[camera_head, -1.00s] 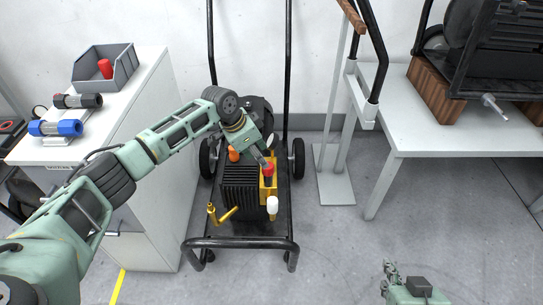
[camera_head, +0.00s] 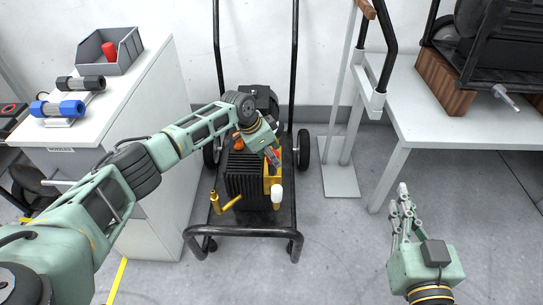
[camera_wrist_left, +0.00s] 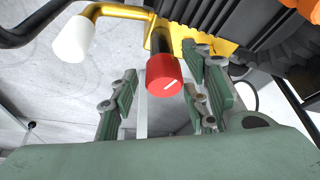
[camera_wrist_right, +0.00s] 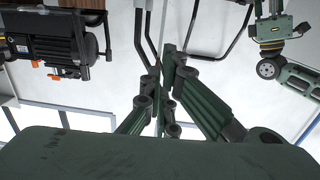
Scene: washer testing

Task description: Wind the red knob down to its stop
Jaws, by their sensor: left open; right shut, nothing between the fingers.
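The red knob (camera_wrist_left: 163,75) has a white mark and sits on a dark stem at the yellow part of the pump unit. In the head view the knob is mostly hidden by my left gripper (camera_head: 272,155). My left gripper is open. In the left wrist view its fingers (camera_wrist_left: 160,98) stand on both sides of the knob, with gaps showing; whether they are level with it in depth I cannot tell. My right gripper (camera_head: 403,202) is shut and empty, in the air at the lower right, well away from the knob. Its fingers also show in the right wrist view (camera_wrist_right: 160,95).
The black finned pump (camera_head: 245,182) rides on a wheeled cart (camera_head: 240,229). A white cabinet (camera_head: 160,95) stands left, a grey table (camera_head: 420,128) right.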

